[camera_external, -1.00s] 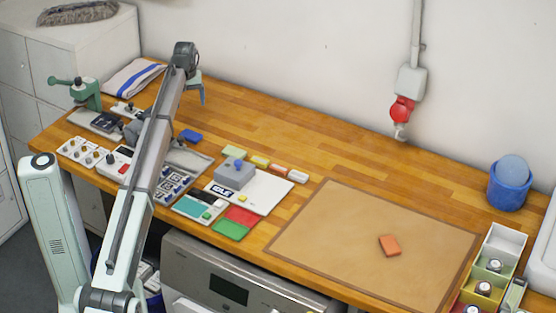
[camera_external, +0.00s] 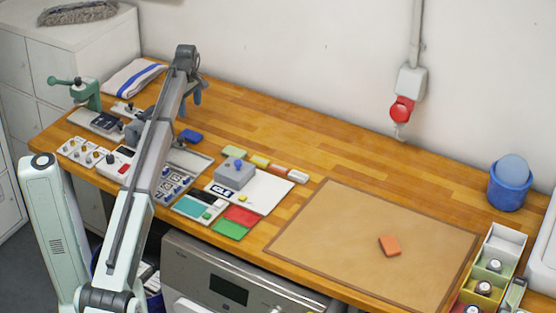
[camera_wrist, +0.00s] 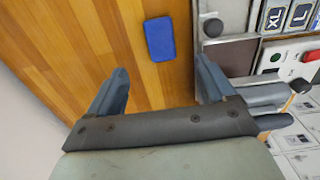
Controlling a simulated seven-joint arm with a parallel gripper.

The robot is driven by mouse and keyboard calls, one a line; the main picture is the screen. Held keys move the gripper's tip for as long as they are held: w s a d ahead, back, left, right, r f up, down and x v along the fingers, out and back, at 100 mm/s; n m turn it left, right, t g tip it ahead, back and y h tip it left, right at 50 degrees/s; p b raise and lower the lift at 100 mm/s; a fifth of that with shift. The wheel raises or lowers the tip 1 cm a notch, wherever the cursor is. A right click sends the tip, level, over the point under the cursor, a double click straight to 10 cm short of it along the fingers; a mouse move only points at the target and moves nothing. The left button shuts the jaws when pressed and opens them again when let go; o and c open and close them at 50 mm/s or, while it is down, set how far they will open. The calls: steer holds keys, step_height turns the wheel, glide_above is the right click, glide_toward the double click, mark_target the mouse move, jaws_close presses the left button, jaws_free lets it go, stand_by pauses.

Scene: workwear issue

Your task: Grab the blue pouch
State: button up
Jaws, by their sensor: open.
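The blue pouch (camera_external: 190,136) is a small flat blue rectangle lying on the wooden worktop, just right of my arm in the external view. In the wrist view the blue pouch (camera_wrist: 160,39) lies on bare wood, ahead of my gripper (camera_wrist: 160,85) and roughly in line with the gap between its fingers. My gripper is open and empty, its two blue-grey fingers apart. In the external view my gripper (camera_external: 192,98) is partly hidden behind my arm, above the worktop and behind the pouch.
A grey box with a blue knob (camera_external: 235,174) sits on a white board. A folded striped towel (camera_external: 133,77) lies at the back left. Bare worktop (camera_external: 300,130) stretches along the wall.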

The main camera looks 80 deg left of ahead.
glide_above(191, 134)
steer(key=f, duration=0.6)
steer(key=shift+w+d+f, duration=0.15)
steer(key=shift+d+f, duration=0.1)
steer(key=shift+s+a+f, duration=0.1)
steer(key=shift+s+f, duration=0.05)
steer(key=shift+f, duration=1.2)
steer(key=shift+s+a+f, duration=0.1)
steer(key=shift+f, duration=1.25)
steer(key=c, duration=1.1)
steer(key=shift+c, duration=0.2)
steer(key=shift+r, duration=0.15)
